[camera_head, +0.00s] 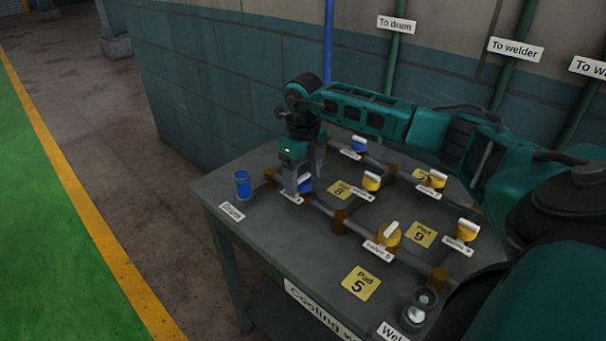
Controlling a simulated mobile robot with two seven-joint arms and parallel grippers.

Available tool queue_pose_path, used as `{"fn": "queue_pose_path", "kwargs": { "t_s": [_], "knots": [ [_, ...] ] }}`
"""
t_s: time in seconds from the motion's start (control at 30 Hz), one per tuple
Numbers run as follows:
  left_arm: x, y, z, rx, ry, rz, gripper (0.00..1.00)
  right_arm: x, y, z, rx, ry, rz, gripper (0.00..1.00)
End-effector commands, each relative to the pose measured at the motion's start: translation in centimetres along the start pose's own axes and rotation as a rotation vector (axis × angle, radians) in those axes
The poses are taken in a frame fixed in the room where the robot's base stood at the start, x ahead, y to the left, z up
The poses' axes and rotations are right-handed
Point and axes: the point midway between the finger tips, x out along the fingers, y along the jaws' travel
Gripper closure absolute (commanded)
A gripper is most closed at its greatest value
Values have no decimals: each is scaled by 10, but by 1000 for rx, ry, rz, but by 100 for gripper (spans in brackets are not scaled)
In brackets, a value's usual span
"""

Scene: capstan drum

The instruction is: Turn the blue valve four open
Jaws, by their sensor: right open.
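A blue valve (307,187) with a white handle stands on the pipe at the left of the grey table. My right gripper (304,181) reaches down over this valve, open, with a finger on either side of it. The fingers partly hide the handle and the label, so I cannot read its number or tell whether they touch it. A second blue valve (359,145) with a white handle stands farther back, and its label is too small to read. My left gripper is not in view.
A blue cylinder (242,184) stands at the left edge. A glass-like container (424,298) is at the front right. A wall (215,85) stands behind.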

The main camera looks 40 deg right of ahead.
Motion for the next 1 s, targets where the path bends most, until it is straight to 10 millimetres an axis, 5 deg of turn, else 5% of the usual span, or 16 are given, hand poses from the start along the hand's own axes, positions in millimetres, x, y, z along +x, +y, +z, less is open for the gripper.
{"fn": "queue_pose_path", "kwargs": {
  "t_s": [0.2, 0.8, 1.0],
  "knots": [
    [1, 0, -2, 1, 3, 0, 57, 1, 0, 0, 0, 0, 0, 31],
    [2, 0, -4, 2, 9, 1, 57, 0, 0, 0, 0, 0, 0, 87],
    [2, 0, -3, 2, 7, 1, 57, 0, 0, 0, -12, -1, 0, 87]
  ]
}}
